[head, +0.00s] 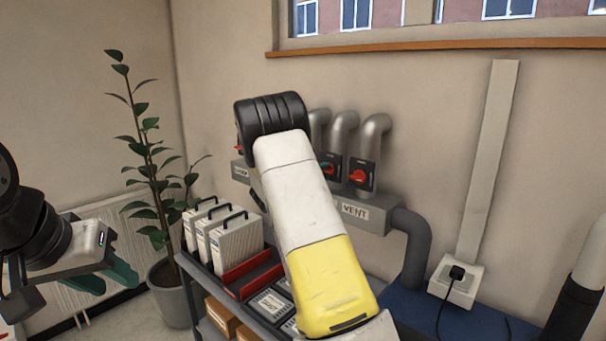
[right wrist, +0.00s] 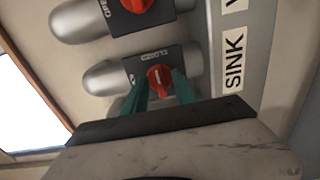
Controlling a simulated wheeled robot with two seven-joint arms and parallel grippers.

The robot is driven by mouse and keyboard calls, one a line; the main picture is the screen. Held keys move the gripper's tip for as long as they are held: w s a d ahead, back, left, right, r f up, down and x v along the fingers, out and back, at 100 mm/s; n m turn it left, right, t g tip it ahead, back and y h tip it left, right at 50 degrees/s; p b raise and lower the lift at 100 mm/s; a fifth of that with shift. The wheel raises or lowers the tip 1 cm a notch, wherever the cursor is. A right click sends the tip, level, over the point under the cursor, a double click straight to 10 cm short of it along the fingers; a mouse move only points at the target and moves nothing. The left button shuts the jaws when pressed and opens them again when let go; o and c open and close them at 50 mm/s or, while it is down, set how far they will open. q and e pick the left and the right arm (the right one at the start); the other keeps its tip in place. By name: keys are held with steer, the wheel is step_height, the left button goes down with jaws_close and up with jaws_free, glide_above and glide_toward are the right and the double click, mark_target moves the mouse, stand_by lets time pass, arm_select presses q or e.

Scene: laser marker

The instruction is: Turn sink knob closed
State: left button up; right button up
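The sink knob (right wrist: 160,77) is a red dial on a black plate, on the grey pipe beside the SINK label (right wrist: 233,62). Its plate has a small CLOSED label above the dial. In the right wrist view my right gripper (right wrist: 162,88) has its two teal fingers on either side of the knob, close to its edges; I cannot tell whether they touch it. In the head view my right arm hides that gripper and this knob. My left gripper (head: 108,279) is at the lower left, empty, its teal fingers apart, far from the pipes.
Other red knobs show on the middle pipe (head: 327,168) and on the pipe by the VENT label (head: 358,176). A potted plant (head: 142,190) is left. A power socket (head: 455,281) is right.

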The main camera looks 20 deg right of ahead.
steer(key=v, duration=0.7)
steer(key=shift+s+a, duration=0.2)
steer(key=shift+a, duration=0.1)
steer(key=shift+s, duration=0.1)
steer(key=s+d+f+m+g+y, duration=0.1)
steer(key=s+m+g+y, duration=0.15)
steer(key=s, duration=0.75)
steer(key=s+d+m+g+y, duration=0.2)
steer(key=s+g+y, duration=0.2)
steer(key=s, duration=0.5)
steer(key=s+a+r+t+y, duration=0.2)
steer(key=s+a+y, duration=0.3)
steer(key=s+a, duration=0.4)
steer(key=s+a+r+t+y, duration=0.1)
steer(key=s+a+r+y, duration=0.1)
steer(key=s+a+y, duration=0.4)
steer(key=s+a+m, duration=0.1)
steer(key=s+a, duration=0.2)
steer(key=s, duration=0.1)
steer(key=shift+a+t, duration=0.2)
steer(key=shift+t, duration=0.15)
